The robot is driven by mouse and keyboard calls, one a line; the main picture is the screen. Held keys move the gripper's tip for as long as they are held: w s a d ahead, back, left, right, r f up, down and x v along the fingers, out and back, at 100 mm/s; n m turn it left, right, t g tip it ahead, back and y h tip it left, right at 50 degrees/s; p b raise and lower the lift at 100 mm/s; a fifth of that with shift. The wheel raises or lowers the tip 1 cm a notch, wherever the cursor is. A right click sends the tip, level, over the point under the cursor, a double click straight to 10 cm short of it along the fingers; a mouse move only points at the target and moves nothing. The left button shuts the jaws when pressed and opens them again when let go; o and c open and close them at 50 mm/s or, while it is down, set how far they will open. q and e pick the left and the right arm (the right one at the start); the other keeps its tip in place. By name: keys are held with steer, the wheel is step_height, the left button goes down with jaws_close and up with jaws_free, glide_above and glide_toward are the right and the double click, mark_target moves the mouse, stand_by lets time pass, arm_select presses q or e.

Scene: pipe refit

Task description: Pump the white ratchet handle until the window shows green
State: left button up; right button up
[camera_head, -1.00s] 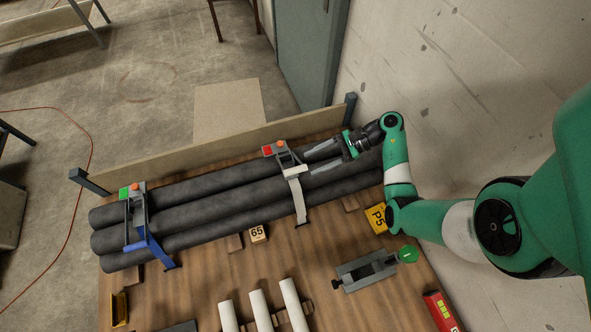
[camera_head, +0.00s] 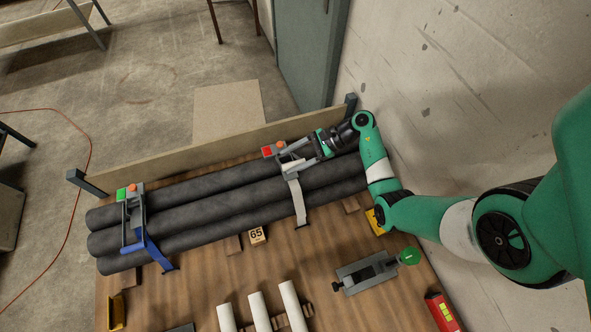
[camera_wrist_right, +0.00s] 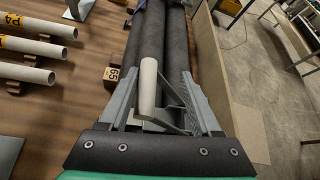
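The white ratchet handle (camera_head: 291,167) sits on the right-hand strap over the bundle of dark pipes; its window (camera_head: 267,151) shows red. My right gripper (camera_head: 297,158) reaches in from the right, just above the pipes at this ratchet. In the right wrist view, the white handle (camera_wrist_right: 148,85) lies between the two grey fingers of the right gripper (camera_wrist_right: 156,98), with gaps on both sides; the fingers are open. My left gripper is not in view.
A second ratchet with a blue handle (camera_head: 146,246) and a green window (camera_head: 122,194) is on the left strap. A low board (camera_head: 220,144) runs behind the dark pipes (camera_head: 215,200). White pipes (camera_head: 258,310), a grey clamp (camera_head: 367,273) and a red box (camera_head: 441,311) occupy the front.

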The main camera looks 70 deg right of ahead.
steer(key=w+d+r+b, duration=0.1)
steer(key=w+d+b, duration=0.7)
steer(key=b, duration=0.5)
steer(key=shift+d+r, duration=0.25)
steer(key=shift+d, duration=0.8)
steer(key=s+a+p, duration=0.1)
steer(key=p, duration=0.1)
steer(key=s+a+p, duration=0.1)
steer(key=p, duration=0.1)
steer(key=shift+a+r, duration=0.25)
steer(key=shift+r, duration=0.1)
